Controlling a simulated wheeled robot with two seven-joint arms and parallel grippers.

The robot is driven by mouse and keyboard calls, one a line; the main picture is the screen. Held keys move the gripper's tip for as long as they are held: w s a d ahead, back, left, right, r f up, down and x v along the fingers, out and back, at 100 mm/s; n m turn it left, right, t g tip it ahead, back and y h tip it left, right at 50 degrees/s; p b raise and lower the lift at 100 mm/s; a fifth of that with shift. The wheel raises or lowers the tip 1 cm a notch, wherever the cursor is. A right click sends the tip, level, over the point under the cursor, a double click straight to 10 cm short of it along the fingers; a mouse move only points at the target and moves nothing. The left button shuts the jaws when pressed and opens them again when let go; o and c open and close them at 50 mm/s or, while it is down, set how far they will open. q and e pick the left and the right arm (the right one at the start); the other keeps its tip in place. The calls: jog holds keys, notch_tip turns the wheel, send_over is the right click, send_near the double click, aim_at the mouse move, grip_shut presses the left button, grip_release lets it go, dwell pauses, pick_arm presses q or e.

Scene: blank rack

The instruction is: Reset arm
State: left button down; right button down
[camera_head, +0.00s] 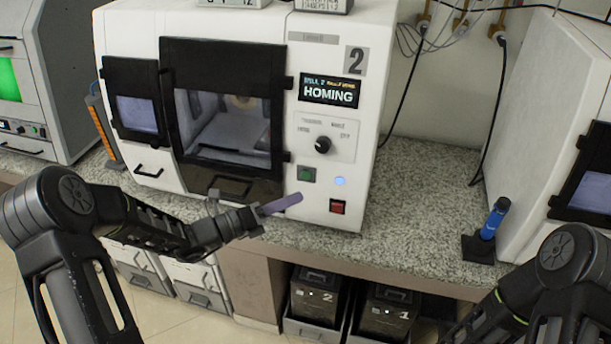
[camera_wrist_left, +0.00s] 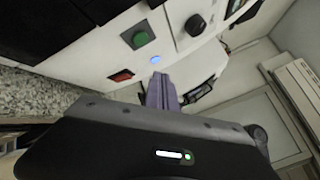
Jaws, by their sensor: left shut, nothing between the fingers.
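My left gripper (camera_head: 283,205) is shut and empty, with its purple-grey fingers together. It is in front of the lower right part of the white milling machine marked 2 (camera_head: 384,60), near the green button (camera_head: 306,174) and the red button (camera_head: 337,207). The left wrist view shows the shut fingers (camera_wrist_left: 161,92) pointing toward the machine's front panel. The green button (camera_wrist_left: 141,39), the lit blue light (camera_wrist_left: 155,60) and the red button (camera_wrist_left: 121,76) show there too. My right arm enters at the lower right of the head view, but its gripper is out of frame.
The machine's screen (camera_head: 330,92) reads HOMING. A speckled counter (camera_head: 420,215) runs along the front. A blue cylindrical object (camera_head: 494,218) stands in a black holder at the right. Bins marked 2 (camera_head: 312,297) and 1 (camera_head: 388,310) sit under the counter. Other machines stand on both sides.

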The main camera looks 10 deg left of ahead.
pick_arm(q)
jog(key=s+d+f+m+g+y, duration=0.1)
jog(key=s+f+m+g+y, duration=0.45)
jog(key=s+f+m, duration=0.85)
jog(key=s+f+m+g+y, duration=0.55)
jog(key=s+f+m, duration=0.35)
jog(key=f+m, duration=0.6)
jog(key=s+d+f+m+h, duration=0.1)
jog(key=s+d+f+m, duration=0.1)
jog(key=s+d+m, duration=0.3)
jog(key=s+d, duration=0.2)
jog(key=shift+d+f+m+g, duration=0.3)
jog(key=shift+d+f, duration=0.05)
jog(key=shift+f, duration=0.05)
dwell(0.5)
